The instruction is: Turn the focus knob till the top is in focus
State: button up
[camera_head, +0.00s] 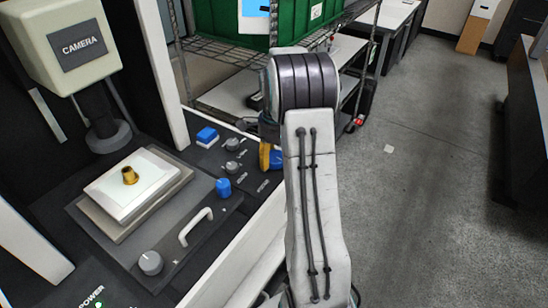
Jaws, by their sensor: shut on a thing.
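My gripper (266,153) reaches down over the right end of the dark control panel, with a yellow-orange finger showing. It is shut on a knob-like blue part (277,160), mostly hidden by the gripper and arm. I cannot read the small label near it, so I cannot confirm that it is the focus knob. A cream camera (75,48) labelled CAMERA is at the upper left. A brass part (130,176) stands upright on a white-topped stage (107,190) below and right of it. The picture's sharpness is not visible here.
A wire rack with a green crate (215,25) stands behind. Grey floor on the right is open.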

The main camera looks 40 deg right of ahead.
jog(key=shift+d+r+m, duration=0.1)
jog(key=shift+d+m, duration=0.15)
jog(key=shift+m, duration=0.05)
dwell(0.4)
jog(key=o, duration=1)
jog(key=shift+d, duration=0.2)
jog(key=shift+o, duration=0.9)
jog(key=shift+s+a, duration=0.1)
jog(key=shift+a, duration=0.05)
notch_tip(320, 180, up, 12)
